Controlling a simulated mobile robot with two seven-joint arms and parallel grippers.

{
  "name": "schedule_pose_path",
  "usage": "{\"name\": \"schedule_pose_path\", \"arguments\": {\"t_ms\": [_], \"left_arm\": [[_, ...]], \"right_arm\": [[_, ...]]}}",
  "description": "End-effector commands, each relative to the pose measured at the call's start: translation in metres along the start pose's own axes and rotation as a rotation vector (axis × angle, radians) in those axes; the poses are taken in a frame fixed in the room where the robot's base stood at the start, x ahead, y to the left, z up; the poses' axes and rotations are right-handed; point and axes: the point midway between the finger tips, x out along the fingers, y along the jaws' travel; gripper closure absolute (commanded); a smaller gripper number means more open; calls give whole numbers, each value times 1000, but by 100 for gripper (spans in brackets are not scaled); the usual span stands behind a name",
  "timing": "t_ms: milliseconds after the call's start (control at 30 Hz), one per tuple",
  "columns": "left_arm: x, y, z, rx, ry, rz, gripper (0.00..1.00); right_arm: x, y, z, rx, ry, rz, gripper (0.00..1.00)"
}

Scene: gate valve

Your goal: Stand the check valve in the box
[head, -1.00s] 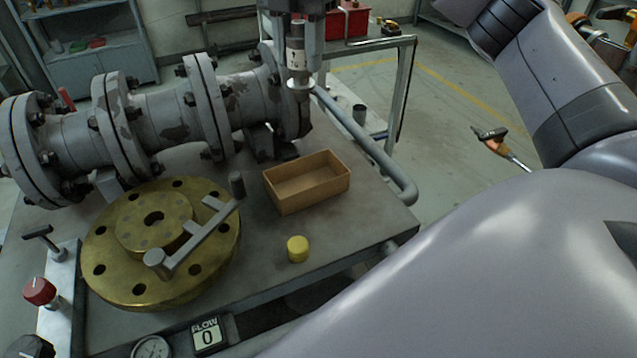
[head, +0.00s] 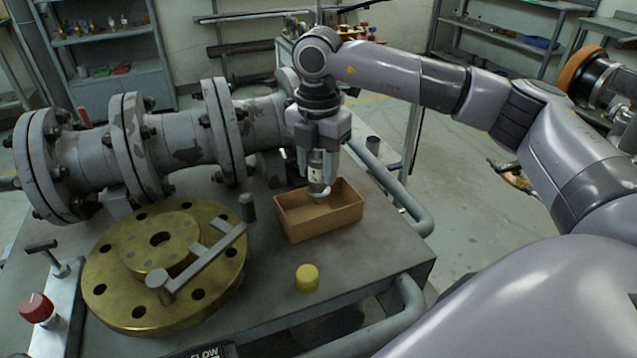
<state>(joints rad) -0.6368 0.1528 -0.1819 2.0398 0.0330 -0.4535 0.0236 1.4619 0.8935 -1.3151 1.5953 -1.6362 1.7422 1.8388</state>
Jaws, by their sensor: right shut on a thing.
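The check valve (head: 318,172) is a small silver cylinder with a wider rounded lower end. My right gripper (head: 317,150) is shut on it and holds it upright, pointing down. The open brown box (head: 322,219) stands on the grey table. The valve's lower end overlaps the box's back part in the head view; I cannot tell whether it touches the box floor. My left gripper is not in view.
A yellow cap (head: 307,278) sits on the table in front of the box. A brass flange (head: 125,290) with a bar handle lies to the left. A large grey flanged pipe (head: 180,145) runs behind. A rail (head: 395,195) borders the table's right side.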

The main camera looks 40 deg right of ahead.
Motion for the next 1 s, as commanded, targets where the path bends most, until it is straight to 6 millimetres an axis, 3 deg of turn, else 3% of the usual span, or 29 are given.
{"name": "schedule_pose_path", "arguments": {"t_ms": [233, 633, 667, 700, 1000], "left_arm": [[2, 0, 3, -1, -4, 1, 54], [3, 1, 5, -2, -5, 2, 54], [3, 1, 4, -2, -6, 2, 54], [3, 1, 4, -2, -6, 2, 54], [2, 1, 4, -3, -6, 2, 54]], "right_arm": [[34, 0, 0, 1, 0, -1, 100], [42, 0, 0, 0, 1, 1, 100], [42, 0, 0, 0, 1, -1, 51], [41, 0, 0, 0, 1, -1, 38], [40, 0, 0, 0, 0, -1, 35]]}}
